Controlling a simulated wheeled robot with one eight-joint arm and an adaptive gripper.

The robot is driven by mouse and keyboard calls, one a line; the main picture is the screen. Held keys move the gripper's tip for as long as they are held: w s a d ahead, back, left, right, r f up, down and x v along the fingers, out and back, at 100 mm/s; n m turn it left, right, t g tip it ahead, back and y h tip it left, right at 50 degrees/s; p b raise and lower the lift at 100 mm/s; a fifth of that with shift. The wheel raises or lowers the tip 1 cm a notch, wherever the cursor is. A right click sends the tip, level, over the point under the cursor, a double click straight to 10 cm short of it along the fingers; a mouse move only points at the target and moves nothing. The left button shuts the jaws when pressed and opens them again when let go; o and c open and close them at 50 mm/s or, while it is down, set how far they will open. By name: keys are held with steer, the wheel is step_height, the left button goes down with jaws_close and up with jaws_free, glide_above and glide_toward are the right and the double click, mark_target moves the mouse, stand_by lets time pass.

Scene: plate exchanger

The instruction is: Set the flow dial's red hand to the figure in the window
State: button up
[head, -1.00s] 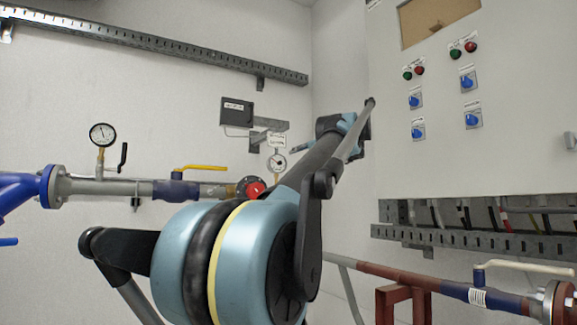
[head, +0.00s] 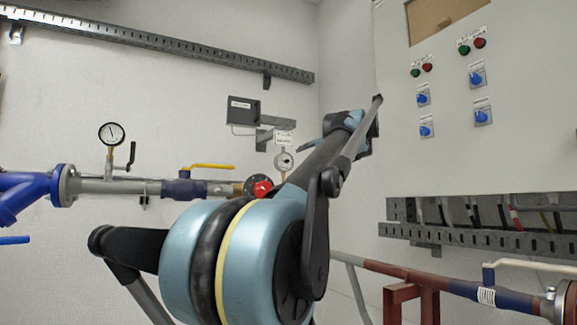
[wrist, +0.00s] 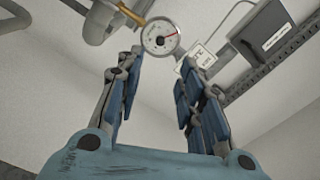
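A small round white dial (head: 284,160) stands on the wall at mid-height in the head view.
A white tag (head: 284,139) sits just above the dial. A pipe (head: 115,187) with a yellow-handled valve (head: 208,167), another gauge (head: 111,134) and a red disc (head: 263,187) runs along the left. A switch cabinet (head: 450,150) fills the right.

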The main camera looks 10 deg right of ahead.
steer(key=x, duration=1.3)
steer(key=shift+w, duration=0.35)
steer(key=shift+a, duration=0.1)
jaws_close()
